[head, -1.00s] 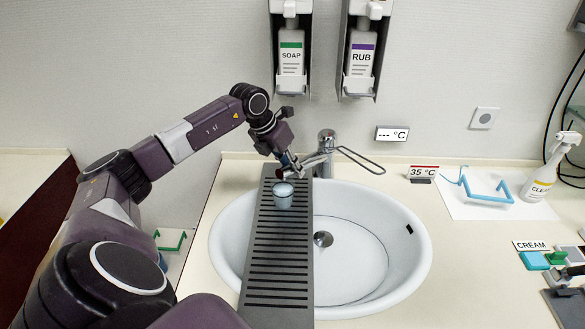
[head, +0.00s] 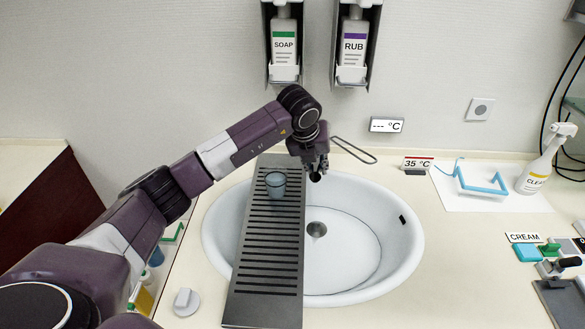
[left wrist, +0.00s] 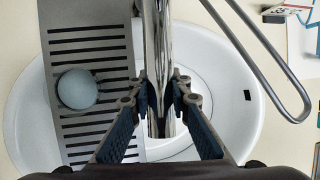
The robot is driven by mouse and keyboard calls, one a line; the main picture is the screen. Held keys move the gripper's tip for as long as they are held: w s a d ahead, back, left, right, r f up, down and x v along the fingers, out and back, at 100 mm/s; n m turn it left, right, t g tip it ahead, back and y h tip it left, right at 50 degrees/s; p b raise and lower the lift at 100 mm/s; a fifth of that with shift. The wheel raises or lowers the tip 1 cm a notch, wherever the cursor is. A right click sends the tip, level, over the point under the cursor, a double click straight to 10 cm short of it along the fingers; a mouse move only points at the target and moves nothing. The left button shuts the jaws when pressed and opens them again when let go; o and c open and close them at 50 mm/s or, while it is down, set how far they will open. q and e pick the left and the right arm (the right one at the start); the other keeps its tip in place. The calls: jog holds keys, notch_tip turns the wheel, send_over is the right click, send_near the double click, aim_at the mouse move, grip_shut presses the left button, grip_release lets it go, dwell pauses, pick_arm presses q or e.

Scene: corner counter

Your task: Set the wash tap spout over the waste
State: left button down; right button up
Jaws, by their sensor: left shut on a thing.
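The chrome tap spout (left wrist: 158,50) runs down the middle of the left wrist view, above the white basin (left wrist: 225,120). My left gripper (left wrist: 160,100) is shut on the spout near its free end, one finger on each side. In the head view my left gripper (head: 315,168) hides most of the tap, behind the waste. The round metal waste (head: 316,229) shows in the basin floor, nearer the front and almost in line with the gripper. The waste is not clear in the left wrist view. The tap's wire loop lever (head: 353,150) sticks out to the right. My right gripper is out of view.
A grey slotted board (head: 270,215) lies across the basin's left part, with a blue-grey cup (head: 275,185) on it, left of my gripper. Soap (head: 284,50) and rub (head: 354,48) dispensers hang above. The basin's right half is clear.

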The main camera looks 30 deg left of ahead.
pick_arm(q)
jog(key=shift+w+d+r+n, duration=0.1)
jog(key=shift+w+d+n, duration=0.2)
jog(key=shift+d+n, duration=0.3)
jog(key=shift+d, duration=0.1)
jog(key=c, duration=1.8)
grip_release()
jog(key=shift+o, duration=0.2)
jog(key=v, duration=1.2)
jog(key=shift+d, duration=0.2)
